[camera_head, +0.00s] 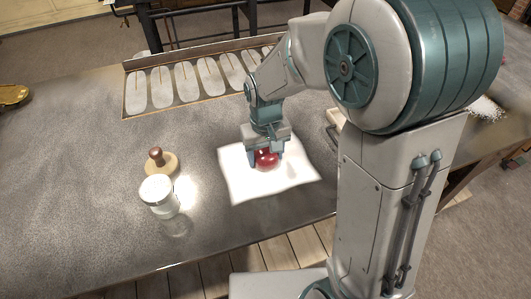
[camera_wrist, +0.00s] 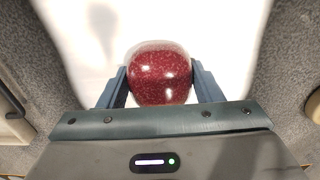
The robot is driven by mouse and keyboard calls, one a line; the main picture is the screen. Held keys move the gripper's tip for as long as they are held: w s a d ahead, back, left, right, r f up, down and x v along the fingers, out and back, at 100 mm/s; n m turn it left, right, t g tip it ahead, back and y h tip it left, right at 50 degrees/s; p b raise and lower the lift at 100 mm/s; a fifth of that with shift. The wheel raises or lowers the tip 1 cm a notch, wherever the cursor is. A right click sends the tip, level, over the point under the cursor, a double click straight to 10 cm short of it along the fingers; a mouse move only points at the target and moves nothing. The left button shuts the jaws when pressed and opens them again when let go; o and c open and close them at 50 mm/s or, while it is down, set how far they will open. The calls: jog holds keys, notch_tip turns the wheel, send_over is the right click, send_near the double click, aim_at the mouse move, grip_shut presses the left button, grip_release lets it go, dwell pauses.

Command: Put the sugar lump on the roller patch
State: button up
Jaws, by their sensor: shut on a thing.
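My gripper (camera_head: 266,154) is shut on a glossy, speckled dark red round thing (camera_head: 267,160) that looks like an apple. It is low over a white cloth or sheet (camera_head: 290,183); I cannot tell whether the red thing touches it. In the wrist view the red thing (camera_wrist: 160,78) sits between the two blue-grey fingers, with the white sheet (camera_wrist: 75,35) beyond it. I make out no sugar lump and no clearly marked roller patch in either view.
A glass jar (camera_head: 159,196) and a round wooden piece with a knob (camera_head: 160,162) stand left of the sheet. A tray with several pale oval shapes (camera_head: 185,80) lies at the back. White grains (camera_head: 487,107) lie at the far right.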

aim_at(265, 160)
jog(key=o, duration=1.1)
jog(key=shift+r, duration=0.1)
notch_tip(265, 160, up, 12)
jog(key=s+d+f+m+t, duration=0.2)
jog(key=s+d+m+t, duration=0.1)
jog(key=s+d, duration=0.9)
jog(key=shift+s+d, duration=0.15)
jog(key=shift+s, duration=0.75)
